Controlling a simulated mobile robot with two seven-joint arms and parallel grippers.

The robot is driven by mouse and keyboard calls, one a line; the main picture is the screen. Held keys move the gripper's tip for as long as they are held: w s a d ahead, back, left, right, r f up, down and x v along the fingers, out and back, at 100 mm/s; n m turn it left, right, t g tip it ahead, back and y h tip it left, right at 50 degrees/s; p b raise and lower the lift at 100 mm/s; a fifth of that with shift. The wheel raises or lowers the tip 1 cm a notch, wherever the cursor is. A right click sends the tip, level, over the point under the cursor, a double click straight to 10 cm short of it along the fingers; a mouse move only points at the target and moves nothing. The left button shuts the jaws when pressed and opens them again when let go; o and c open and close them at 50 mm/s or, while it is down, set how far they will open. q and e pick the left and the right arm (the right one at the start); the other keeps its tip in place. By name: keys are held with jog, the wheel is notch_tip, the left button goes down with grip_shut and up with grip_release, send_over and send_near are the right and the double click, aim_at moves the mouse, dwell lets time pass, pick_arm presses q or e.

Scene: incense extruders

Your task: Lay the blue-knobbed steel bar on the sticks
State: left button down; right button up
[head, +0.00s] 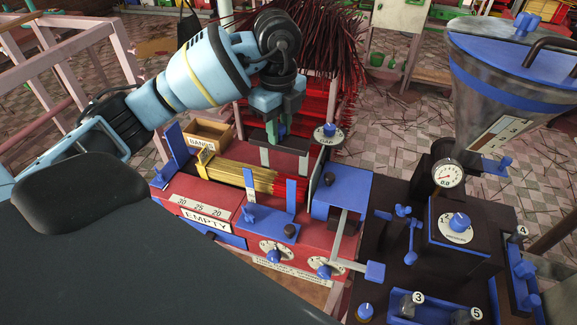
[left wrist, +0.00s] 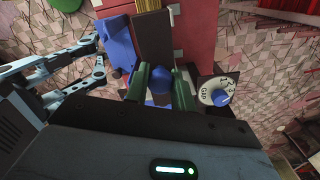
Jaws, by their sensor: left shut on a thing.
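My left gripper (head: 276,136) points down behind the stick tray and is shut on the blue knob (left wrist: 161,86) of the bar, which sits between its green fingers in the left wrist view. The dark bar (left wrist: 154,42) extends away from the knob there. In the head view the gripper mostly hides the knob, and I cannot tell whether the bar is lifted or resting. The sticks (head: 242,176), yellow with red ends, lie side by side in the red machine's tray, in front of the gripper. My right gripper is not in view.
Blue uprights (head: 291,194) stand beside the sticks. A GAP dial (head: 325,133) is right of the gripper; a wooden BANDS box (head: 208,134) is left. A large funnel (head: 510,85) stands at right. Dark red sticks (head: 310,50) hang behind.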

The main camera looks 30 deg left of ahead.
pick_arm(q)
jog(key=shift+s+r, duration=0.1)
jog(key=shift+s, duration=0.05)
jog(key=shift+f, duration=4.9)
jog(key=shift+f, duration=0.1)
jog(key=c, duration=1.2)
grip_release()
notch_tip(320, 180, up, 12)
jog(key=shift+r, duration=0.1)
